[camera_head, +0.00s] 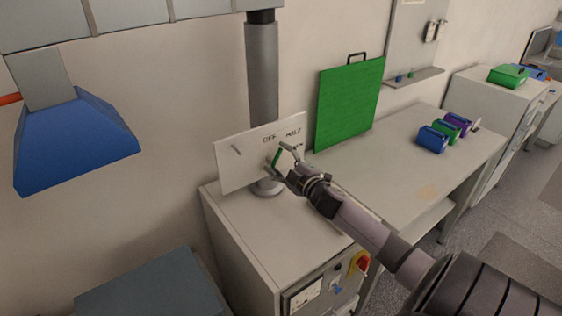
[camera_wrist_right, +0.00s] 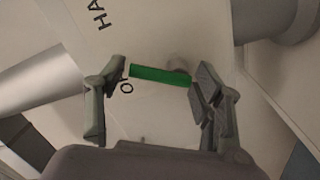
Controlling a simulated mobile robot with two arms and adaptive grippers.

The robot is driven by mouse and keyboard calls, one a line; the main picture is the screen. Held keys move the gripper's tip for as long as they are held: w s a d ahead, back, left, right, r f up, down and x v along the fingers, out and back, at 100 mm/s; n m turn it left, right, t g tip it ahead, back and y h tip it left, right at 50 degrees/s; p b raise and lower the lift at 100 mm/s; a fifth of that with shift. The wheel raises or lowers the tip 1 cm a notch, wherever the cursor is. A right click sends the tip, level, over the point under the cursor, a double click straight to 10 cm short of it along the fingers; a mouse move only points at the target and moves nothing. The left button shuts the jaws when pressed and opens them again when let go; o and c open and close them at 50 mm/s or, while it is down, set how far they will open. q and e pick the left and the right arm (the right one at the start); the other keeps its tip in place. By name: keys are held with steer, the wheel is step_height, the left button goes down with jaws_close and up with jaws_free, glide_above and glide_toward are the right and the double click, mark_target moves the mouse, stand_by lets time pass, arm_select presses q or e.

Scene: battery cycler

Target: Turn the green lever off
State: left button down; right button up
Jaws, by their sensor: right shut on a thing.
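A white panel (camera_head: 232,172) with black lettering stands tilted on the cabinet, in front of a grey vertical duct. "OFF" and "HALF" are readable, and a third label is partly hidden by my gripper. The green lever (camera_head: 276,157) on the panel shows as a short strip at my right gripper (camera_head: 284,162). In the right wrist view the green lever (camera_wrist_right: 160,75) spans between the two fingers of my right gripper (camera_wrist_right: 158,83), which is shut on it. A round grey pivot sits behind the lever's right end there. My left gripper is out of view.
The cabinet (camera_head: 240,232) below has a red and yellow switch (camera_head: 359,263) on its front. A blue hood (camera_head: 78,145) hangs at the left. A green board (camera_head: 348,100) leans on the wall, and several coloured boxes stand on the bench at right. The bench middle is clear.

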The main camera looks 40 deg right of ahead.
steer(key=n, duration=0.3)
steer(key=a+n+b, duration=0.1)
steer(key=n, duration=0.2)
steer(key=shift+n, duration=0.3)
stand_by(0.4)
steer(key=o, duration=1.2)
steer(key=s, duration=0.4)
steer(key=s+a, duration=0.1)
steer(key=s, duration=0.7)
steer(key=shift+a, duration=0.2)
